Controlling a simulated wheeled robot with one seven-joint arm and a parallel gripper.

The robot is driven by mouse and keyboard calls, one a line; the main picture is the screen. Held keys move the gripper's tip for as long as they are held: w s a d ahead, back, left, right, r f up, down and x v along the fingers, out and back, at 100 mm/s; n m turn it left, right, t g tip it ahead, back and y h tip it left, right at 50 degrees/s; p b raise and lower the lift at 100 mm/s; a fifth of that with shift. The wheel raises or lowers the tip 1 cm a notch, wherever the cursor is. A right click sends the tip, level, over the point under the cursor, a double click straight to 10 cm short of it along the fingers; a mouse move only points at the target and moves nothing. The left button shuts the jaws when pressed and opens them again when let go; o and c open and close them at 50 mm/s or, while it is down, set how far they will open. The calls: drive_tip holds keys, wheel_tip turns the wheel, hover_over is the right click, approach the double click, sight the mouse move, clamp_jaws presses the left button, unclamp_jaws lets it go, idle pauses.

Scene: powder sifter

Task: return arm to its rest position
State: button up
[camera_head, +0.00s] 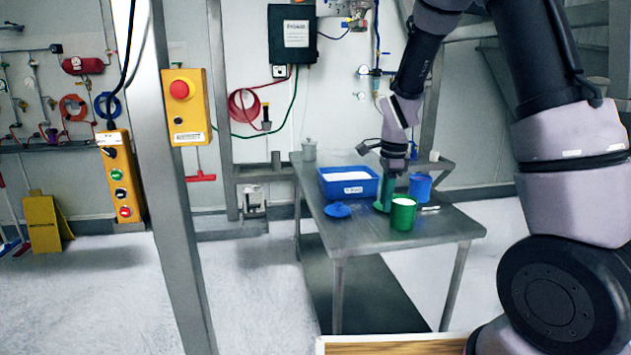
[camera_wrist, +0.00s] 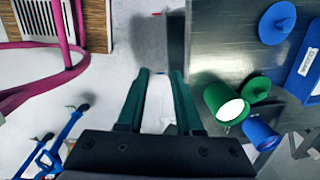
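My gripper (camera_head: 383,206) shows over the metal table in the head view, its green fingers pointing down. In the wrist view my gripper (camera_wrist: 158,78) has two green fingers apart, with nothing between them and floor beyond. A green cup of white powder (camera_head: 403,215) stands on the table, close to the gripper in the head picture; it also shows in the wrist view (camera_wrist: 217,92), right of the fingers. Whether they touch cannot be told from the head view; in the wrist view they are apart.
The metal table (camera_head: 350,236) also holds a blue tray (camera_head: 348,188) of white powder, a blue lid (camera_head: 337,210) and a blue cup (camera_head: 420,184). A green lid (camera_wrist: 256,88) lies by the green cup. A yellow control box (camera_head: 187,107) is on a post at the left.

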drive_tip(key=s+d+r+n+t, duration=0.3)
drive_tip(key=s+r+n, duration=0.3)
drive_tip(key=s+r, duration=0.4)
drive_tip(key=s+d+r+n+t+y, duration=0.1)
drive_tip(key=s+d+r+n+t, duration=0.2)
drive_tip(key=s+r+n, duration=0.4)
drive_tip(key=s+r, duration=0.4)
drive_tip(key=r, duration=0.3)
drive_tip(key=shift+s+d+r+n+y, duration=0.15)
drive_tip(key=shift+s+d+n+y, duration=0.05)
drive_tip(key=shift+s+n+y, duration=0.1)
